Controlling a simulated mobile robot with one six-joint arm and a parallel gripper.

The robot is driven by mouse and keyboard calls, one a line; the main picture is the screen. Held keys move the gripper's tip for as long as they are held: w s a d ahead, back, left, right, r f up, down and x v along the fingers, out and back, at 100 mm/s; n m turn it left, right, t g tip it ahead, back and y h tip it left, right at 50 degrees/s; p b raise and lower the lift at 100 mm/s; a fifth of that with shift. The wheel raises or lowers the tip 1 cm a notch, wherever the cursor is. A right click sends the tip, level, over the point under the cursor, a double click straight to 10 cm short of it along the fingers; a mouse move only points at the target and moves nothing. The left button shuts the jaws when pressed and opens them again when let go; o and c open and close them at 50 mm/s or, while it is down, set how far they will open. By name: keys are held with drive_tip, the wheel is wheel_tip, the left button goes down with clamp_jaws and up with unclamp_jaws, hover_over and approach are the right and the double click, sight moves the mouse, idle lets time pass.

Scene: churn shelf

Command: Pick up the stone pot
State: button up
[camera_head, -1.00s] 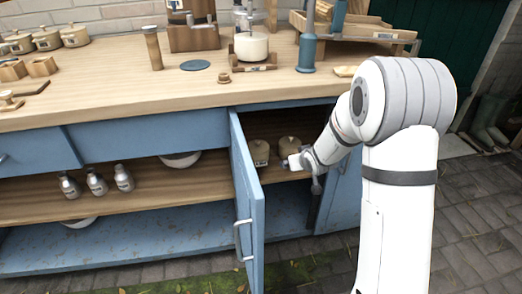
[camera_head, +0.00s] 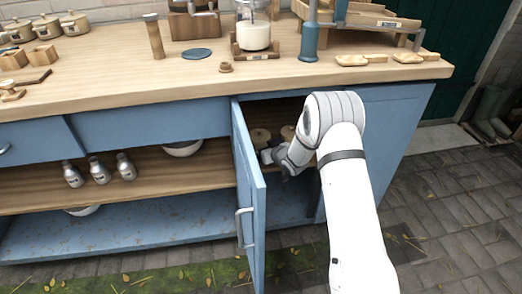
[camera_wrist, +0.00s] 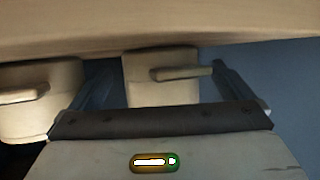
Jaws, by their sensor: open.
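Two similar beige pots, one on the left (camera_head: 260,137) and one on the right (camera_head: 288,132), stand on the shelf behind the open blue cabinet door. I cannot tell which one is called the stone pot. My gripper (camera_head: 268,157) is inside the cabinet opening, in front of them. In the wrist view my gripper (camera_wrist: 165,88) is open, with one pot (camera_wrist: 150,92) showing between its two fingers. That pot's handle reaches toward the right finger. The second pot (camera_wrist: 40,100) is left of the left finger. Contact with either pot cannot be told.
The open cabinet door (camera_head: 250,205) stands close to the left of my gripper. The wooden countertop (camera_head: 130,85) overhangs the shelf. Several metal bottles (camera_head: 99,170) and a white bowl (camera_head: 183,148) sit on the shelf left of the door.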

drive_tip(key=shift+x, duration=1.1)
drive_tip(key=c, duration=0.9)
